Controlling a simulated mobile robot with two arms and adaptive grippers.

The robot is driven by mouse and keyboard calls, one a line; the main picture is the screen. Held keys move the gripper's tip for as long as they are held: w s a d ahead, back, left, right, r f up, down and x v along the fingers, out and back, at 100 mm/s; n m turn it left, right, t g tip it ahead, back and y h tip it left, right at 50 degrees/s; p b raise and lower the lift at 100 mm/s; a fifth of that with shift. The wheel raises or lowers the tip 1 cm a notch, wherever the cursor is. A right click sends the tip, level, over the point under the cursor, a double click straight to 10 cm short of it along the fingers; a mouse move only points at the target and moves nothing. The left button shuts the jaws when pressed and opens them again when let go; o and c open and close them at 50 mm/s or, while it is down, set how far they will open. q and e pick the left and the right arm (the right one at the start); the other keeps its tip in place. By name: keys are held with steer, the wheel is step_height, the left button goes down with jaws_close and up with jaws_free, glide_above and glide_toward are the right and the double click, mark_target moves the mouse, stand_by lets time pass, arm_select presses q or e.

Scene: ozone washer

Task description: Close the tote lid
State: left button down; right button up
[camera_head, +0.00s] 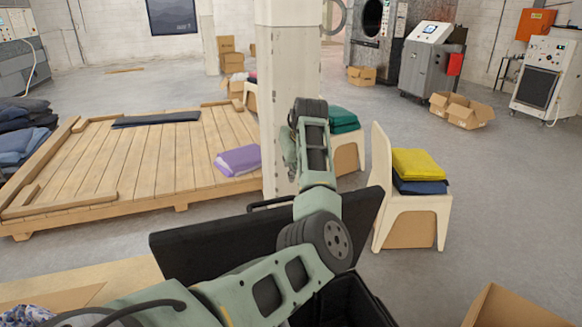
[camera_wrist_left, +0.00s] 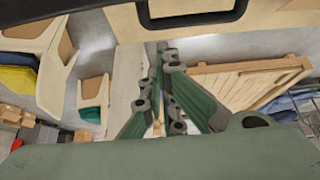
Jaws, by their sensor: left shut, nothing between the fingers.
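The black tote lid (camera_head: 205,249) stands raised and tilted above the dark tote (camera_head: 345,303) at the bottom of the head view. The lid's bar handle (camera_head: 268,203) sticks up from its far edge. In the wrist view the lid's dark edge and handle (camera_wrist_left: 192,14) cross the top. My left arm reaches over the lid, and my left gripper (camera_head: 289,152) is above and beyond its far edge, partly hidden by my wrist. Its fingers (camera_wrist_left: 164,88) are together and empty, apart from the handle. My right gripper is in neither view.
A white pillar (camera_head: 275,70) stands just behind my gripper. A wooden pallet platform (camera_head: 140,150) with a purple folded cloth (camera_head: 238,160) is at left. A chair (camera_head: 385,215) with yellow and blue cloths is at right. An open cardboard box (camera_head: 515,308) is at bottom right.

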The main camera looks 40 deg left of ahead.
arm_select(q)
step_height(320, 180, down, 7)
steer(key=p, duration=0.3)
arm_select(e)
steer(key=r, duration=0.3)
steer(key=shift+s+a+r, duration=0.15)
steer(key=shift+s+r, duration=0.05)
arm_select(q)
steer(key=shift+s+d, duration=0.1)
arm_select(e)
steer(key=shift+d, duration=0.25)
arm_select(q)
steer(key=shift+f, duration=0.1)
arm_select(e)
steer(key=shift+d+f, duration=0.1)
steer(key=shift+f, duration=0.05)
